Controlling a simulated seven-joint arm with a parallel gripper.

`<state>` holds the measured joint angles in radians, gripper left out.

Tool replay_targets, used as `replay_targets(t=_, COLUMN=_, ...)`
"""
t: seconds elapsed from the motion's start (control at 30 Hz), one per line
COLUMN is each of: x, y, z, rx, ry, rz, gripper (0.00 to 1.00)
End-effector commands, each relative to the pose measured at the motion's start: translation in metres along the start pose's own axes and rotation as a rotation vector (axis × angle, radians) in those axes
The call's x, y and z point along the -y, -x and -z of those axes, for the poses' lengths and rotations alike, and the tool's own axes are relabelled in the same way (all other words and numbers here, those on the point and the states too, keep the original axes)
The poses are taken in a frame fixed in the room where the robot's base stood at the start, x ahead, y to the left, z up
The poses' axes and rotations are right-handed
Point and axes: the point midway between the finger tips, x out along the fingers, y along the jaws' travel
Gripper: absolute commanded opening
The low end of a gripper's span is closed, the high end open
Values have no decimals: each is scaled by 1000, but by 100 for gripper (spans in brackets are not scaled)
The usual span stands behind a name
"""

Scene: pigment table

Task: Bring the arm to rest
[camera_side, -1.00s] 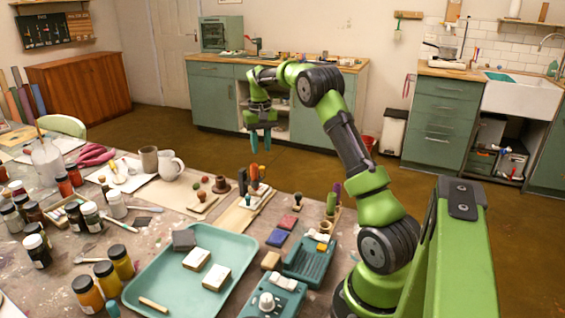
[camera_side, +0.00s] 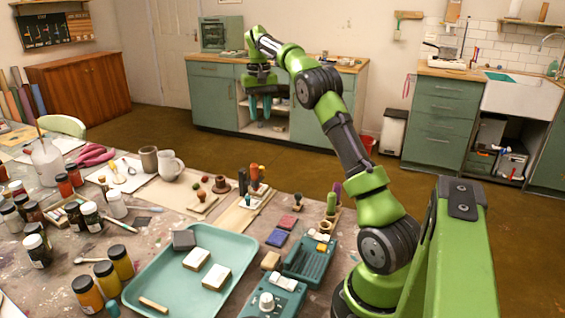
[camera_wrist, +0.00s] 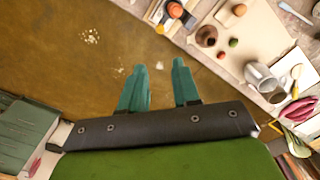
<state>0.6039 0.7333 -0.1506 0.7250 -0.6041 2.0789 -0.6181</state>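My gripper (camera_side: 260,108) hangs in the air beyond the far edge of the worktable, pointing down, in front of the green cabinets. Its two teal fingers stand apart with nothing between them, so it is open and empty. The wrist view also shows the open fingers of my gripper (camera_wrist: 158,66), with brown floor under and between them. My arm reaches up and away from its base at the right of the side view.
The worktable (camera_side: 60,270) holds a teal tray (camera_side: 233,245) with blocks, several paint jars, stamps and a white mug (camera_side: 170,165). The green cabinets (camera_side: 215,95) stand behind my gripper. The floor (camera_side: 300,165) between table and cabinets is clear.

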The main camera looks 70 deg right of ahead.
Motion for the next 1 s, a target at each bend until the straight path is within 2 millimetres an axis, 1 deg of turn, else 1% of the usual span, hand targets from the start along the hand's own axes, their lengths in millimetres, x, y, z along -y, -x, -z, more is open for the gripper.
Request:
replay_targets(t=0.07, x=-2, y=0, z=4, rx=-19, ry=-11, rz=-10, gripper=31)
replay_targets(t=0.1, x=-4, y=-5, z=6, rx=-26, ry=-17, rz=-16, gripper=31)
replay_targets(t=0.17, x=-6, y=-21, z=6, rx=-16, ry=-26, rz=-22, gripper=31)
replay_targets(t=0.2, x=-6, y=-26, z=4, rx=-19, ry=-31, rz=-19, gripper=31)
replay_targets(t=0.27, x=0, y=-27, z=-5, rx=-33, ry=-27, rz=-10, gripper=31)
replay_targets(t=0.37, x=19, y=-23, z=-27, rx=-69, ry=-5, rz=20, gripper=31)
replay_targets(t=0.47, x=43, y=-16, z=-59, rx=-113, ry=25, rz=62, gripper=31)
replay_targets(t=0.57, x=68, y=-9, z=-98, rx=-161, ry=62, rz=113, gripper=31)
replay_targets(t=0.6, x=77, y=-7, z=-116, rx=-179, ry=77, rz=136, gripper=31)
replay_targets(t=0.67, x=90, y=-4, z=-144, rx=-208, ry=102, rz=171, gripper=31)
replay_targets(t=0.7, x=98, y=-3, z=-164, rx=-226, ry=118, rz=195, gripper=31)
replay_targets(t=0.77, x=107, y=-4, z=-194, rx=-253, ry=144, rz=230, gripper=31)
replay_targets(t=0.8, x=112, y=-4, z=-214, rx=-271, ry=162, rz=254, gripper=31)
replay_targets(t=0.83, x=115, y=-5, z=-228, rx=-282, ry=174, rz=272, gripper=31)
replay_targets(t=0.87, x=118, y=-6, z=-243, rx=-295, ry=190, rz=289, gripper=31)
replay_targets(t=0.9, x=120, y=-9, z=-263, rx=-310, ry=208, rz=313, gripper=31)
replay_targets(t=0.97, x=123, y=-13, z=-291, rx=-333, ry=238, rz=348, gripper=31)
replay_targets(t=1.0, x=123, y=-17, z=-308, rx=-347, ry=259, rz=370, gripper=31)
